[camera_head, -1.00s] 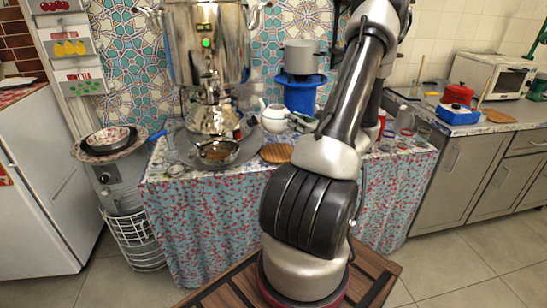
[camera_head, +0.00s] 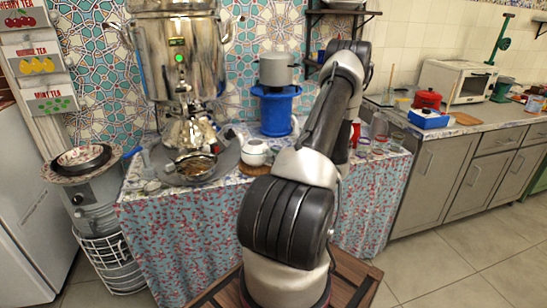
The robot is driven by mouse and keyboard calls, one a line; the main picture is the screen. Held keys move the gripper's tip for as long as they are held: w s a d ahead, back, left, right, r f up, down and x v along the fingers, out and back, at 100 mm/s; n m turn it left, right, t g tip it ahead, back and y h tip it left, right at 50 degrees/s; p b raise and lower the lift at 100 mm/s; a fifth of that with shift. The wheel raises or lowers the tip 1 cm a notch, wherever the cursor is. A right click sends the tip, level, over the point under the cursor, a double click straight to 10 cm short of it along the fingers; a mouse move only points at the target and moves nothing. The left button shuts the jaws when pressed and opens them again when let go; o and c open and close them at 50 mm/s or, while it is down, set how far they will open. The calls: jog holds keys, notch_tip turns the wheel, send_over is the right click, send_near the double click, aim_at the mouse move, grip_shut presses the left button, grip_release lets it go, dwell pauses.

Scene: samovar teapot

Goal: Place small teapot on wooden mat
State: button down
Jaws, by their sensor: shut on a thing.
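The small white teapot (camera_head: 255,155) is at the front right of the samovar, left of my arm. The round wooden mat (camera_head: 250,170) shows just below and around the teapot's base on the flowered tablecloth. The teapot is upright over the mat; whether its base touches the mat I cannot tell. My gripper (camera_head: 273,151) is at the teapot's right side, shut on it. My forearm hides much of the gripper, and its fingertips are too small to make out.
The large metal samovar (camera_head: 180,60) stands behind left, with a pan (camera_head: 191,168) on a tray before it. A blue stand (camera_head: 275,110) bears a grey pot (camera_head: 276,69) behind the teapot. Glasses and jars (camera_head: 380,135) stand right of my arm.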

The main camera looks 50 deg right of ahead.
jog(key=c, duration=1.5)
grip_release()
jog(key=shift+s, duration=0.1)
